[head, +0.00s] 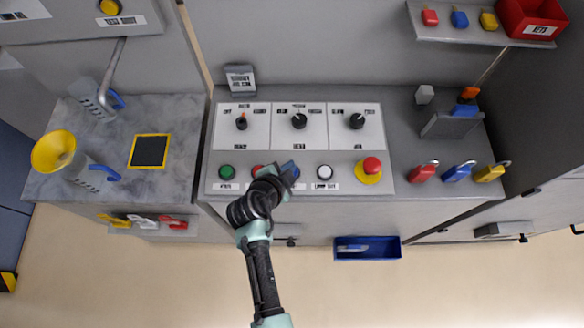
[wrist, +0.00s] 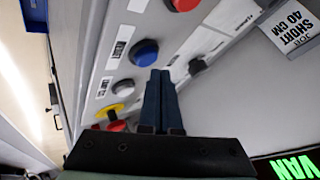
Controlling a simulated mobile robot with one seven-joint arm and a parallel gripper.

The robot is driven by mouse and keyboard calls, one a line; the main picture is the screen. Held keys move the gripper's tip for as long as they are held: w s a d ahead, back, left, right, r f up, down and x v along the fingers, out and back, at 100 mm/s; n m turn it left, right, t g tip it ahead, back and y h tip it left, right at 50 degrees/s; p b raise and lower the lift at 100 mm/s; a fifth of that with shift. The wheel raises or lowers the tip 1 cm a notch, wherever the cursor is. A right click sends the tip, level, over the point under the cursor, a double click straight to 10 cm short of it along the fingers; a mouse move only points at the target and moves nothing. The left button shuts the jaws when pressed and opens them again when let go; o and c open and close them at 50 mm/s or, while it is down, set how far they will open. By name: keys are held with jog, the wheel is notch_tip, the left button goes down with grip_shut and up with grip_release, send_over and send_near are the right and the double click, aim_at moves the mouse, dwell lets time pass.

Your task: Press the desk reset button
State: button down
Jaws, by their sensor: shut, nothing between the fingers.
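The desk panel (head: 208,180) carries a row of buttons: green (head: 226,171), red (head: 257,170), blue, white (head: 324,172) and a red mushroom button on a yellow base (head: 368,172). The blue button (wrist: 145,52) shows clearly in the wrist view, between a red and a white one, with a label beside it too blurred to read. My gripper (wrist: 160,72) is shut and empty, its dark blue fingertips just beside the blue button in that view. Contact cannot be told.
Three rotary knobs (head: 299,121) stand behind the button row. Padlocks (head: 457,172) lie to the right, and a blue tray (head: 367,248) hangs at the front. A grey counter at left holds a yellow funnel (head: 54,151).

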jog(key=shift+r+p, duration=1.85)
jog(key=shift+r, duration=0.7)
jog(key=shift+w+r, duration=0.1)
jog(key=shift+w, duration=0.1)
jog(key=w+a+r+n+t+y+b, duration=0.1)
jog(key=w+r+n+t+b, duration=0.15)
jog(key=w+r, duration=0.75)
notch_tip(320, 180, up, 27)
jog(key=w+n+t+y+b, duration=0.1)
jog(key=n+t+b, duration=0.25)
jog(key=t, duration=0.45)
jog(key=s+d+r+n+t+y+b, duration=0.1)
jog(key=s+r+n+t, duration=0.3)
jog(key=s+r, duration=0.5)
jog(key=s+d+r+n+t+b, duration=0.1)
jog(key=s+r+n+t, duration=0.2)
jog(key=s+r, duration=0.5)
notch_tip(320, 180, up, 9)
jog(key=shift+s+r+n+t+y, duration=0.1)
jog(key=shift+s+n+t+y, duration=0.3)
jog(key=shift+t, duration=0.35)
